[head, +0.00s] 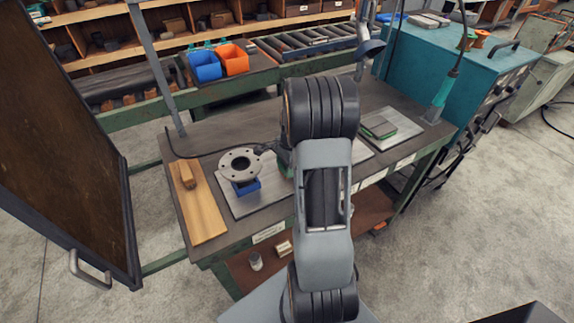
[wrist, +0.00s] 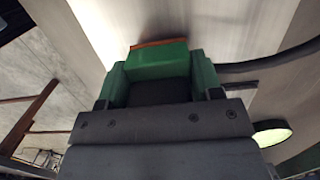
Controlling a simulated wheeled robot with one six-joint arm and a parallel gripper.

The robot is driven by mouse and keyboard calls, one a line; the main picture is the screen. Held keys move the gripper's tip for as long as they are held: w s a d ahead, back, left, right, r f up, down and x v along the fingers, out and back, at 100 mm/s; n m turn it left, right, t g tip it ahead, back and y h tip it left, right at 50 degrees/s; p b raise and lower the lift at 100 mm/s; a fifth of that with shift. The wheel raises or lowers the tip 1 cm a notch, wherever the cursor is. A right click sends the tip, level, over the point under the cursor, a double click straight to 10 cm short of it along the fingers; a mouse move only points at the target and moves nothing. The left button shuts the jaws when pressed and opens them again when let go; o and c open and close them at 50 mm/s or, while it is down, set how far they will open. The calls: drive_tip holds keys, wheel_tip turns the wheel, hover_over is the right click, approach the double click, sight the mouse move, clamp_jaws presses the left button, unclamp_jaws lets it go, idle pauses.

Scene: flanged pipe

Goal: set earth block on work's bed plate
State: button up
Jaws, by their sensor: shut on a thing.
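The bed plate (head: 232,205) is a flat grey metal sheet on the workbench. My gripper (wrist: 160,85) is shut on the earth block (wrist: 160,58), a green block with a copper-orange edge, held between the green fingers in the wrist view. Pale metal lies beyond the block there; I cannot tell whether they touch. In the head view my arm hides most of the gripper; only a bit of green (head: 284,160) shows right of the flange.
A wooden board (head: 206,212) with a small wooden block (head: 186,174) lies left of the bed plate. A black cable (wrist: 265,63) crosses nearby. A second plate (head: 406,127) with a green item (head: 379,127) lies to the right. A dark panel (head: 60,130) stands left.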

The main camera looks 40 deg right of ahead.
drive_tip(key=shift+f+b, duration=0.35)
drive_tip(key=shift+f, duration=0.15)
idle(0.3)
drive_tip(key=o, duration=1)
wheel_tip(320, 180, up, 23)
drive_tip(key=d+p, duration=0.1)
drive_tip(key=p, duration=0.6)
drive_tip(key=shift+s+d+f+p, duration=0.15)
drive_tip(key=shift+d+p, duration=0.15)
drive_tip(key=shift+d, duration=0.05)
idle(0.4)
